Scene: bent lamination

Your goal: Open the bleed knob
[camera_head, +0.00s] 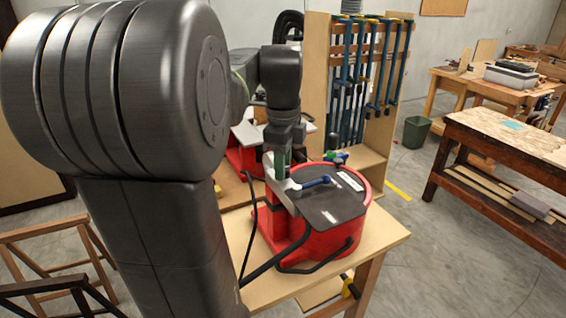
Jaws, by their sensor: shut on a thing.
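A red round vacuum pump (340,232) with a dark flat top (333,205) stands on the wooden table. My gripper (281,174) points down over a grey metal strip (284,190) at the pump's back left, just left of the blue lever. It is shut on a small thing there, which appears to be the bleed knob. The fingers and the small size hide the knob, so how far it is turned cannot be told.
A second red machine (240,158) stands behind. Small coloured fittings (338,156) stick up at the pump's back. Black hoses (330,265) run around its front. A clamp rack (365,75) stands behind the table (385,243), whose right front corner is clear.

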